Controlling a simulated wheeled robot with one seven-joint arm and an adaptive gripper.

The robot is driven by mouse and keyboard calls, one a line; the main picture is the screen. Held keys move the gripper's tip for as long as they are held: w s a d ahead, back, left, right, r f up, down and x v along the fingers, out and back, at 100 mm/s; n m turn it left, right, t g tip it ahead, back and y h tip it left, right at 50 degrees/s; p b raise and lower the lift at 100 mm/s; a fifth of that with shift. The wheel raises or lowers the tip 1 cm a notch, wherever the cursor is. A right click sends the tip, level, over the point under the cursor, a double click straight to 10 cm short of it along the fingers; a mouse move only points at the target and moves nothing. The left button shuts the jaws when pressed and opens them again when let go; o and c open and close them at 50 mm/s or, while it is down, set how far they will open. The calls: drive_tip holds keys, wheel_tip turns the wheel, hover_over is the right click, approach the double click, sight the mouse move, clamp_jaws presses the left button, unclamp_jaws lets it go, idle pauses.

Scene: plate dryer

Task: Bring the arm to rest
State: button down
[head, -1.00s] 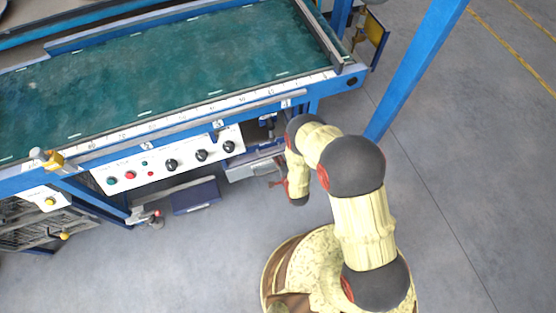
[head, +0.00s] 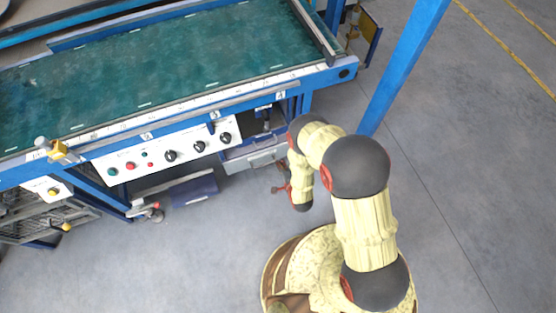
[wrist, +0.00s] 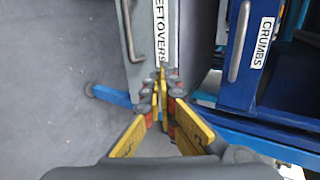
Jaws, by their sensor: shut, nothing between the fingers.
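My arm (head: 365,220) is bent, with its forearm folded down toward the floor in front of the bench. In the wrist view my gripper (wrist: 163,82) is shut, with its yellow fingers meeting and nothing between them. The fingertips overlap the lower end of a grey drawer front labelled "EFTOVERS" (wrist: 137,30) in the picture; whether they touch it cannot be told. In the head view the gripper is small and mostly hidden behind the wrist, with only reddish parts showing.
A blue-framed bench with a green top (head: 170,75) and a knob panel (head: 170,155) stands ahead. Below it are a grey drawer (head: 255,158) and a blue box (head: 195,190). A blue "CRUMBS" front (wrist: 245,65) is right in the wrist view. A blue post (head: 405,65) stands right; floor beyond is clear.

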drive_tip(key=p+v, duration=0.1)
drive_tip(key=v, duration=0.4)
